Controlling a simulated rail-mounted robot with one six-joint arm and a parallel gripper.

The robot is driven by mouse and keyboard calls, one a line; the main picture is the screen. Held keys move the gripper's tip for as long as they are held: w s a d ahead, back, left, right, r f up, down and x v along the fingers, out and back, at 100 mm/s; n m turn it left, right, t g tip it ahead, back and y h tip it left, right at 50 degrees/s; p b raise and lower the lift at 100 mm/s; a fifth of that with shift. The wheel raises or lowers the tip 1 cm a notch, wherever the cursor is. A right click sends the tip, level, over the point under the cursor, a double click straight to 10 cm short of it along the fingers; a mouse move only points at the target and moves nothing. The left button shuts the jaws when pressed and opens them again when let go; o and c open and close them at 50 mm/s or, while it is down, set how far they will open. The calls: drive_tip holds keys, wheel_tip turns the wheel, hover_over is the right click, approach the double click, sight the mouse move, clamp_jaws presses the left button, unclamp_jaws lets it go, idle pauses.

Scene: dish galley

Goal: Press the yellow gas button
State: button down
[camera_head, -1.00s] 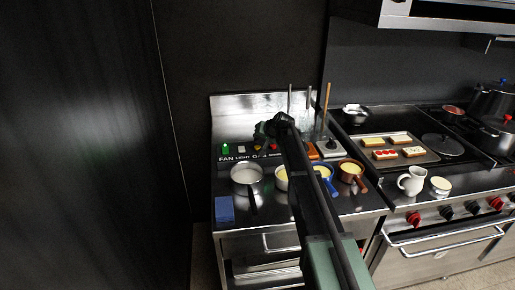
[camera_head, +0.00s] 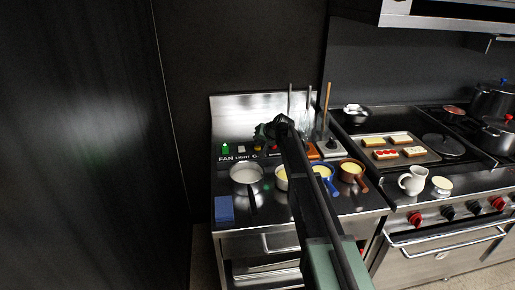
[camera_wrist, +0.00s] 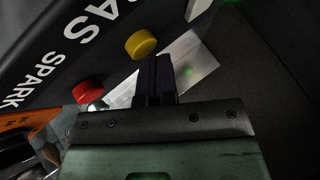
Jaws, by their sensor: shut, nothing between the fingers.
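The yellow gas button (camera_wrist: 141,43) is a round cap on the dark labelled panel in the wrist view, beside the letters "AS" of its label. My gripper (camera_wrist: 158,58) is shut and empty. Its fingertips appear just below and to the right of the yellow button in the wrist view; I cannot tell whether they touch it. In the head view my gripper (camera_head: 270,130) is over the button panel, and my arm hides the yellow button there.
A red button (camera_wrist: 88,92) labelled "SPARK" sits near the yellow one. A green button (camera_head: 225,148) and a white button (camera_head: 241,149) are left of my gripper. A pot (camera_head: 246,173), a blue pan (camera_head: 326,172) and a blue block (camera_head: 224,208) stand in front.

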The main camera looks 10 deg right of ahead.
drive_tip(key=shift+f, duration=0.1)
idle(0.4)
drive_tip(key=shift+r+p, duration=0.75)
drive_tip(key=shift+r, duration=0.05)
wheel_tip(320, 180, up, 5)
drive_tip(key=p, duration=0.5)
drive_tip(key=shift+r, duration=0.15)
